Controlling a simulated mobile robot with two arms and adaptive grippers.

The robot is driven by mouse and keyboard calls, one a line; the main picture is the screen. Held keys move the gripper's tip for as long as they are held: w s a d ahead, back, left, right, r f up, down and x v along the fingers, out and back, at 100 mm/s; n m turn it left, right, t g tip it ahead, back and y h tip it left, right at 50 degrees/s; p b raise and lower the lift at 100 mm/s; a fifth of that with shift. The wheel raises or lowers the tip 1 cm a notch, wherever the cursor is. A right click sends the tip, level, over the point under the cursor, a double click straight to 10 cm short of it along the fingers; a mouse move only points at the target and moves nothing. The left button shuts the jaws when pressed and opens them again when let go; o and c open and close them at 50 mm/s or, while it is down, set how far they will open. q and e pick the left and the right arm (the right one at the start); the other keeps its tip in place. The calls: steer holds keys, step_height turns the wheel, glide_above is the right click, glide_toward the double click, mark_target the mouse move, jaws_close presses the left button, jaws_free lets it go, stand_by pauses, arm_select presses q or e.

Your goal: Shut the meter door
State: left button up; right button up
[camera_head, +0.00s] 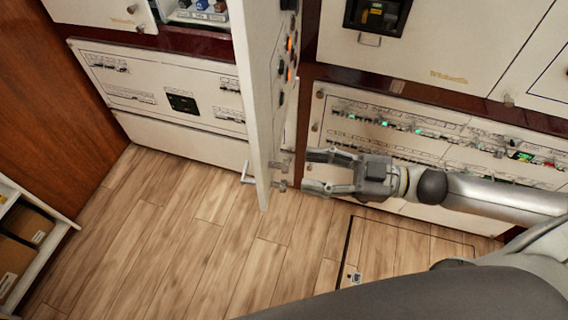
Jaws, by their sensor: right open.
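The meter door (254,90) is a pale cabinet door that stands swung out from the cabinet front, seen nearly edge-on. Its right face carries orange and dark round fittings. A metal handle (247,176) shows at the left of its near end, and small metal fittings show at its right. My right gripper (306,171) is open and empty, just right of the door's near end, with its fingers pointing left at it. A small gap seems to lie between the fingertips and the door; contact cannot be told. My left gripper is not in view.
An open compartment (200,14) with small devices shows left of the door. Closed panels with breaker rows (400,130) line the right, and another panel (165,95) is at left. A shelf with boxes (22,245) stands at far left. The wooden floor (190,235) is clear.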

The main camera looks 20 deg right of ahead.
mark_target(284, 166)
steer(key=shift+p+x, duration=0.7)
steer(key=shift+x, duration=2.5)
steer(key=shift+c, duration=0.5)
jaws_close()
